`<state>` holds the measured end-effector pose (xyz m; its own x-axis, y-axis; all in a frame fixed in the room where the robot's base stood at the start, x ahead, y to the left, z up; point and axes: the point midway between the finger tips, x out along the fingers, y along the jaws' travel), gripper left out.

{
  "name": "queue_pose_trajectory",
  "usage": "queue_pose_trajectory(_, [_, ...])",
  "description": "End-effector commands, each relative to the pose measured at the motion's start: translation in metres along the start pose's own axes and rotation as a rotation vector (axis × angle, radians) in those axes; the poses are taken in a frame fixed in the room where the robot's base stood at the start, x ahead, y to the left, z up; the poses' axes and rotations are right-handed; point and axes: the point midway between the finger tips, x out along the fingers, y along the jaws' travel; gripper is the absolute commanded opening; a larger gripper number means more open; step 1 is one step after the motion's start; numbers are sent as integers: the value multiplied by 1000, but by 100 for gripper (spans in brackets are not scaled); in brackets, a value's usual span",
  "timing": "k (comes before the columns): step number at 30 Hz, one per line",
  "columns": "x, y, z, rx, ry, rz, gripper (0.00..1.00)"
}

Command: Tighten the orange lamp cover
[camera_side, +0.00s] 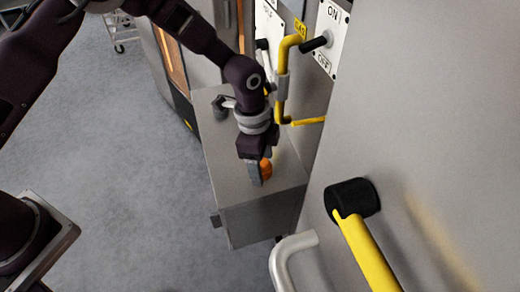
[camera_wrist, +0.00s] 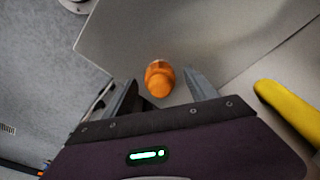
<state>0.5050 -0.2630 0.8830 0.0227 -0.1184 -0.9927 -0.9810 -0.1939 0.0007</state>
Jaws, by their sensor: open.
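The orange lamp cover (camera_side: 266,169) stands on top of a grey metal box (camera_side: 245,191). In the side view my gripper (camera_side: 258,175) points down at it and hides part of it. In the wrist view the orange lamp cover (camera_wrist: 159,79) shows between and just beyond the two fingers of my gripper (camera_wrist: 165,92). The fingers are apart, with the cover nearer the right finger's tip in the picture. I cannot tell whether either finger touches it. How tightly the cover sits cannot be seen.
A yellow gas pipe (camera_side: 281,85) and a lever switch plate (camera_side: 330,40) are on the wall behind. A yellow handle (camera_side: 365,250) with a black hub (camera_side: 352,198) and a pale curved handle (camera_side: 290,258) stand in front. Grey floor (camera_side: 120,160) is open at left.

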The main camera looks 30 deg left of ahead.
Motion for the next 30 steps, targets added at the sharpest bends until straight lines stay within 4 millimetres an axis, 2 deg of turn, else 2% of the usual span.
queue_pose_trajectory(3, [6,0,0,0,0,-1,66])
queue_pose_trajectory(9, [6,0,0,-1,0,-1,66])
queue_pose_trajectory(19, [6,0,0,-1,0,-1,2])
queue_pose_trajectory(20, [6,0,0,-1,0,-1,34])
queue_pose_trajectory(25, [6,0,0,-1,0,-1,1])
queue_pose_trajectory(30, [6,0,0,-1,0,-1,0])
